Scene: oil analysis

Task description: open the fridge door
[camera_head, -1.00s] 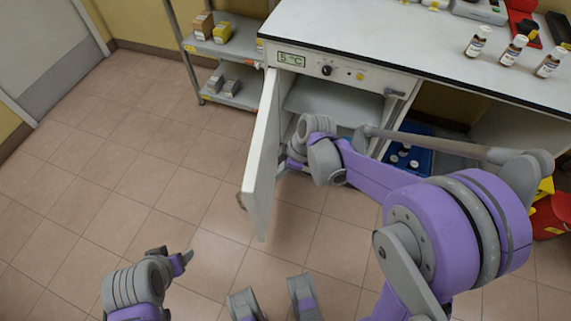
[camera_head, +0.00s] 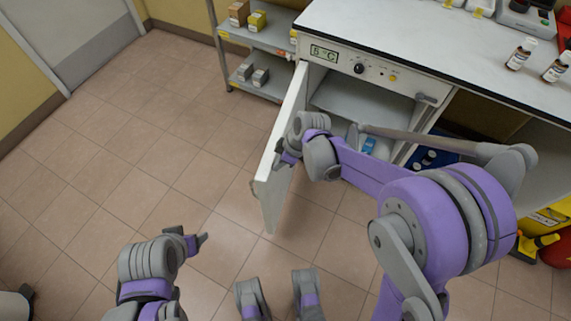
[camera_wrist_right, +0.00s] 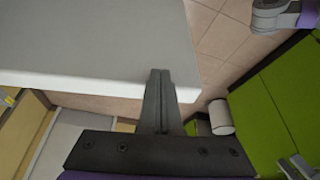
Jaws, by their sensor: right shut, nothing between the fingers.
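The fridge (camera_head: 400,79) is a white cabinet under a counter, with a temperature display reading about 5 °C and a knob. Its white door (camera_head: 273,205) is hinged at the left and stands wide open, swung out toward me. My right gripper (camera_head: 286,160) is at the inner side of the door near its free edge, its fingertips partly hidden. The right wrist view shows its fingers (camera_wrist_right: 160,80) shut and empty, by the edge of a pale panel (camera_wrist_right: 85,45) that looks like the door. My left gripper (camera_head: 198,243) is low at the left, away from the door; its jaws are unclear.
The fridge interior shows a shelf (camera_head: 355,104) and a blue item (camera_head: 368,145). A grey shelf rack (camera_head: 262,82) with boxes stands left of the fridge. Bottles (camera_head: 521,54) stand on the counter. The tiled floor (camera_head: 150,150) left of the door is clear.

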